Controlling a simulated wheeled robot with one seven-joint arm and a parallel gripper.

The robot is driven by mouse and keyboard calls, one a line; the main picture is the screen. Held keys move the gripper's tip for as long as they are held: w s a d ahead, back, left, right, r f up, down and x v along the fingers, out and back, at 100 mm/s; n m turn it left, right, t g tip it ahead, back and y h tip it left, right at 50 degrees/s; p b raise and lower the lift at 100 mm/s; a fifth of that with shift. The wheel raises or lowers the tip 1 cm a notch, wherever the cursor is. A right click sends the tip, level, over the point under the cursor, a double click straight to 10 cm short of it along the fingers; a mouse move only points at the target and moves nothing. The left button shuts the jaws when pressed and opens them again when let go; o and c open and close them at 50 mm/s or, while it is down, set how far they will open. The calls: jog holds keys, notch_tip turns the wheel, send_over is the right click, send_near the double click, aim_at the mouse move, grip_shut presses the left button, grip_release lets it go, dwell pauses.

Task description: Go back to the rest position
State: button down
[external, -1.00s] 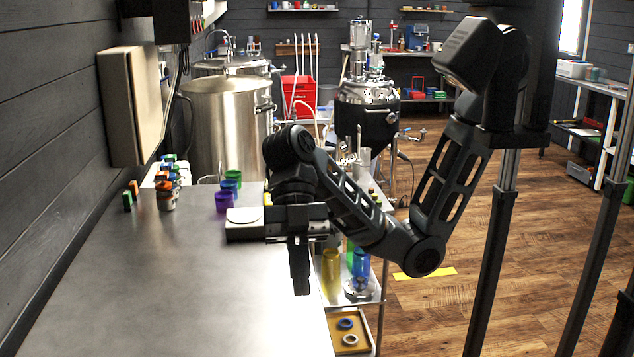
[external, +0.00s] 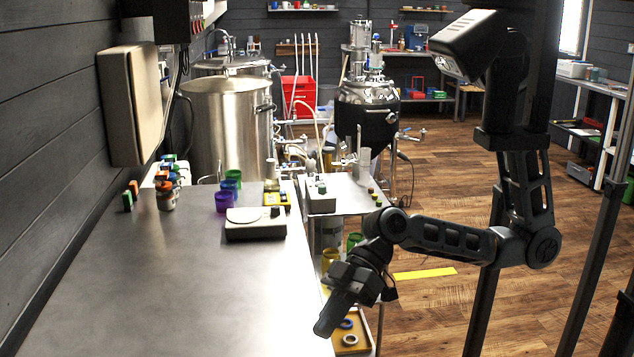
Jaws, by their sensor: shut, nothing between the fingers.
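My gripper (external: 326,328) is at the lower middle of the external view, near the right edge of the steel counter (external: 170,285). Its fingers are shut with nothing between them, and they point down and to the left. My arm is bent at the elbow, with the forearm reaching left from near my column. Part of the lower shelf behind the gripper is hidden by it.
A white scale (external: 255,224) stands on the counter, with purple (external: 223,202), blue and green cups behind it. A side bench (external: 350,195) carries a small grey box (external: 321,198). A yellow tray (external: 362,342) with rings lies low beside the counter. The counter's front is clear.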

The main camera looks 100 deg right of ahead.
jog(key=s+d+f+m+t+h, duration=0.2)
jog(key=s+d+f+m+h, duration=0.15)
jog(key=s+d, duration=0.25)
jog(key=s+d+r+m+t+h, duration=0.1)
jog(key=s+d+r+t+h, duration=0.1)
jog(key=s+d+r, duration=0.3)
jog(key=s+d+r+m+t+h, duration=0.1)
jog(key=s+d+r, duration=0.3)
jog(key=s, duration=0.7)
jog(key=shift+d+r+t+h, duration=0.35)
jog(key=shift+d+t+h, duration=0.1)
jog(key=shift+t+h, duration=0.3)
jog(key=shift+s, duration=0.1)
